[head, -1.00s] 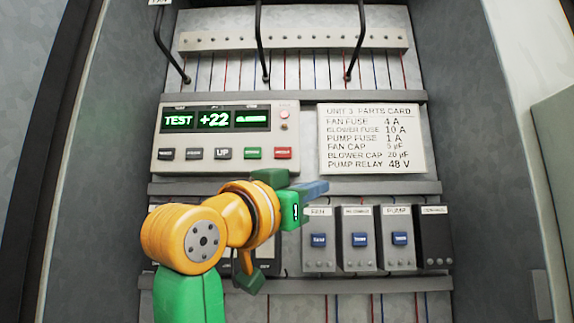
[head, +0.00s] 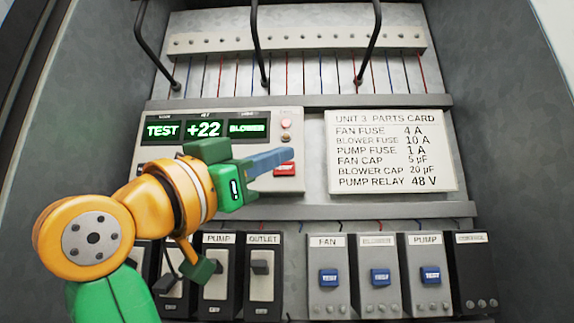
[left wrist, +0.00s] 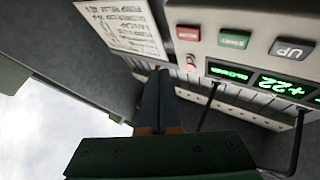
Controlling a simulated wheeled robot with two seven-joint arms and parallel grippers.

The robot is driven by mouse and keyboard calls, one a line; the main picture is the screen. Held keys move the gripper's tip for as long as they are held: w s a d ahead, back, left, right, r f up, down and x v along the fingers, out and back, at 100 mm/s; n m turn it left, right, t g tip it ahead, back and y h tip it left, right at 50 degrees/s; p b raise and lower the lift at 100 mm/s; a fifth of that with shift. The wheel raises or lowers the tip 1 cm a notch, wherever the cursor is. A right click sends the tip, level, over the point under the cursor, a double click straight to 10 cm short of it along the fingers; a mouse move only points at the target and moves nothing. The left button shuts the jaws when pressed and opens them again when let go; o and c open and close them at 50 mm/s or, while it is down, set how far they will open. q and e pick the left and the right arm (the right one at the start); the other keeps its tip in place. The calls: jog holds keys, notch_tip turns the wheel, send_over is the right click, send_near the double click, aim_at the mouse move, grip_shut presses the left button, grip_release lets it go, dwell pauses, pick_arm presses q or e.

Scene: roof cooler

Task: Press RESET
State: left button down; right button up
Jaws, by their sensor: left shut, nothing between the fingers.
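The control panel (head: 160,113) has lit displays reading TEST, +22 and BLOWER. Its red button (head: 285,169) is at the lower right corner, partly covered by my left gripper in the head view. The red button also shows in the left wrist view (left wrist: 188,33), its label small and upside down, beside a green button (left wrist: 235,39) and the UP button (left wrist: 290,48). My left gripper (head: 285,155) is shut and empty, its blue fingers in front of the panel's lower right part. In the wrist view the fingertips (left wrist: 160,75) appear apart from the red button. My right gripper is out of view.
A parts card (head: 392,150) is mounted right of the panel. Below are FAN, BLOWER and PUMP modules with blue buttons (head: 329,278), and black switches (head: 262,267) to their left. Black cables (head: 256,45) hang above. Cabinet walls stand at both sides.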

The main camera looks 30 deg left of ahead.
aim_at(278, 169)
pick_arm(q)
jog(key=shift+w+a+p, duration=0.25)
jog(key=shift+w+a, duration=0.2)
jog(key=shift+w, duration=0.3)
jog(key=shift+w+a+p, duration=0.25)
jog(key=shift+w+a, duration=0.25)
jog(key=shift+w, duration=0.2)
jog(key=shift+w+a+p, duration=0.25)
jog(key=shift+w+a, duration=0.2)
jog(key=shift+w, duration=0.3)
jog(key=shift+s+d, duration=0.1)
jog(key=shift+w+a, duration=0.25)
jog(key=shift+w, duration=0.15)
jog(key=shift+w+a+r+p, duration=0.1)
jog(key=shift+w+a+p, duration=0.1)
jog(key=shift+w+p, duration=0.15)
dwell(0.8)
jog(key=shift+s, duration=0.1)
jog(key=shift+s+d+f+b, duration=0.2)
jog(key=shift+s+d+b, duration=0.1)
jog(key=shift+s+b, duration=0.1)
jog(key=shift+s+d+r, duration=0.1)
